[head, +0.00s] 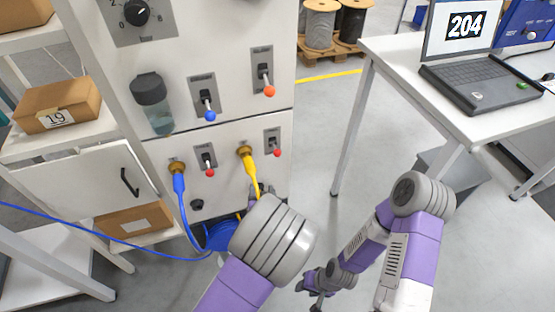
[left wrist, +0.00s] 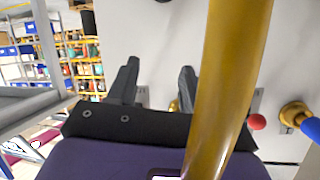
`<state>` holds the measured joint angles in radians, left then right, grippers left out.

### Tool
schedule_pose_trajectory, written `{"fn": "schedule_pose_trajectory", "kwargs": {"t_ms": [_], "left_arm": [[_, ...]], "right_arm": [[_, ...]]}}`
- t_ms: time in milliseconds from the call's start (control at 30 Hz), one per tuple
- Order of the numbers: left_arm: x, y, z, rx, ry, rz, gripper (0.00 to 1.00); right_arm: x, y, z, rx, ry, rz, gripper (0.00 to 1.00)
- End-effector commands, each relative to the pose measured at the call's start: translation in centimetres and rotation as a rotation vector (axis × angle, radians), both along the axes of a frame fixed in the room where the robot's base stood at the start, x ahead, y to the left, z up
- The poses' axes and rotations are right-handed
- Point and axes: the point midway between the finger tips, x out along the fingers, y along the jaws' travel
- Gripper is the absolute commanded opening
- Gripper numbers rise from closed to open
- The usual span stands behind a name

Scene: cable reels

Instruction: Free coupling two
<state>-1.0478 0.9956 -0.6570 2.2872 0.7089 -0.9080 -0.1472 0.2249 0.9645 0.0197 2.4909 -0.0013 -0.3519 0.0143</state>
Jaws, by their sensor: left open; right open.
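A brass coupling with a yellow hose (head: 248,165) sits on the lower cabinet panel. Left of it is a brass coupling with a blue hose (head: 178,180). The number labels are too small to read, so I cannot tell which is two. My left gripper (head: 262,189) is open beside the yellow hose, just below its coupling, partly hidden by my forearm. In the left wrist view, its fingers (left wrist: 156,88) are apart with nothing seen held; the yellow hose (left wrist: 228,70) crosses close to the camera, in front of the right finger. My right gripper (head: 318,290) is open and low over the floor.
Red-tipped levers (head: 210,172) and (head: 277,152) flank the couplings. A bottle (head: 155,105) is on the panel. A table with a laptop (head: 475,85) stands right; shelves with boxes (head: 55,105) stand left. The floor between cabinet and table is clear.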

Motion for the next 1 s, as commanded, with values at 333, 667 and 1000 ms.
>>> {"fn": "schedule_pose_trajectory", "kwargs": {"t_ms": [333,667,1000], "left_arm": [[0.1,-5.5,9.3,0.016,-0.35,-0.034,0.5],[4.2,-5.2,9.6,0.016,-0.365,-0.032,0.5],[7.4,-4.8,9.7,0.016,-0.362,-0.034,0.5]], "right_arm": [[0.0,0.0,-2.1,0.0,0.0,0.0,0.43],[0.0,0.0,-3.2,0.0,0.0,0.0,0.43],[0.0,0.0,-3.8,0.0,0.0,0.0,0.43]]}}
